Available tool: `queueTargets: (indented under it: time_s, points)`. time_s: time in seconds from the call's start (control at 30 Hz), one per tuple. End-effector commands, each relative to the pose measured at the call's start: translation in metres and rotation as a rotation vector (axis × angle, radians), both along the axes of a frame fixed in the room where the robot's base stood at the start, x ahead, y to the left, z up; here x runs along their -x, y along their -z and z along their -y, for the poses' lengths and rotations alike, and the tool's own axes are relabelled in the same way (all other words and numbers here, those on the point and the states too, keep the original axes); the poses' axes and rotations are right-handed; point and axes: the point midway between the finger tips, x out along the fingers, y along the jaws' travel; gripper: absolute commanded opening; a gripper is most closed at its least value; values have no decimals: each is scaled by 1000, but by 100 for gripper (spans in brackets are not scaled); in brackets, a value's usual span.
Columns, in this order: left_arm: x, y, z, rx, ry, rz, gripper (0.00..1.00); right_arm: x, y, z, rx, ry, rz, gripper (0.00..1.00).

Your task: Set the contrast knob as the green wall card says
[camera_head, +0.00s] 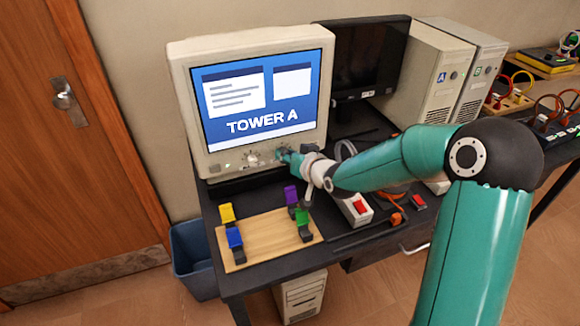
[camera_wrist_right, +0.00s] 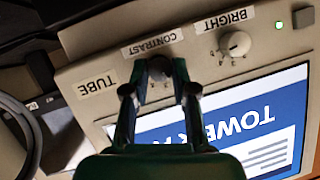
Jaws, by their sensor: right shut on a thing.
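The beige monitor (camera_head: 180,90) stands on the dark desk, its lit screen reading "TOWER A". In the right wrist view, which shows the monitor upside down, the contrast knob (camera_wrist_right: 159,68) sits below its "CONTRAST" label (camera_wrist_right: 152,42). My right gripper (camera_wrist_right: 158,72) is shut on the contrast knob, one finger on each side. In the head view my right gripper (camera_head: 283,154) is at the monitor's lower front panel and hides the knob there. The knob's pointer is too covered to read. The green wall card is in neither view. My left gripper is not in view.
The bright knob (camera_wrist_right: 236,43) is beside the contrast knob, near a small green light (camera_wrist_right: 279,25). A wooden board (camera_head: 262,255) with coloured clips lies in front of the monitor. A dark monitor (camera_head: 370,50) and beige towers (camera_head: 430,75) stand to the right.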

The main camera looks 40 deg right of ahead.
Motion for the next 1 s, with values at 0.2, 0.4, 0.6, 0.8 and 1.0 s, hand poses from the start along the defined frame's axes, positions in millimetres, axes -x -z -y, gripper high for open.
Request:
queueTargets:
  time_s: [0.2,0.4,0.6,0.8,1.0]
  points:
    - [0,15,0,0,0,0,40,0,1,-3,148,-1,-39,0]
    - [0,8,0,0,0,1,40,0,-1,-3,246,-1,-64,0]
    - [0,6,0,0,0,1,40,0,0,-3,291,-1,-75,0]
    - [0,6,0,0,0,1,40,0,1,-3,301,-1,-76,0]
    - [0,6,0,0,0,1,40,0,1,-3,300,-1,-76,0]
